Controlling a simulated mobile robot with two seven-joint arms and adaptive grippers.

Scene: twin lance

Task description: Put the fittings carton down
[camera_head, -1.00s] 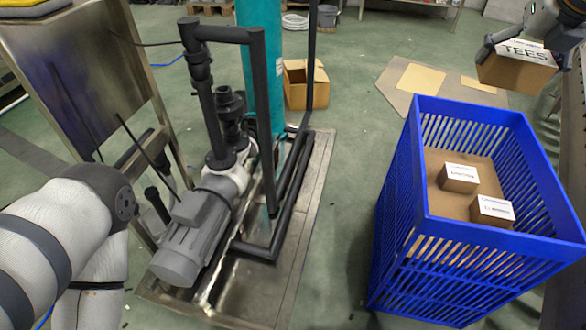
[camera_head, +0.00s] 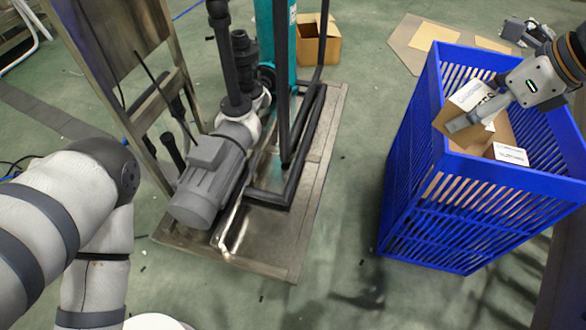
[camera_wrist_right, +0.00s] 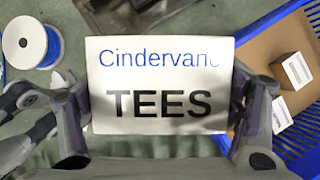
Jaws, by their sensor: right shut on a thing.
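The fittings carton (camera_head: 467,97) is a brown box with a white label on top. In the right wrist view the carton (camera_wrist_right: 160,75) reads "Cindervane TEES", the last letter shaded. My right gripper (camera_head: 478,107) is shut on it, with a finger on each side. In the head view the carton overlaps the left part of the blue crate (camera_head: 400,175); its exact height over the rim is hard to tell. The crate wall (camera_wrist_right: 262,30) lies right of the carton in the wrist view. My left arm shows at the left; its gripper is out of view.
Inside the crate a small labelled carton (camera_head: 510,154) sits on a brown floor; the wrist view shows two cartons, one here (camera_wrist_right: 290,70). A pump skid (camera_head: 215,180) stands left. An open cardboard box (camera_head: 318,48) is behind. Floor between skid and crate is clear.

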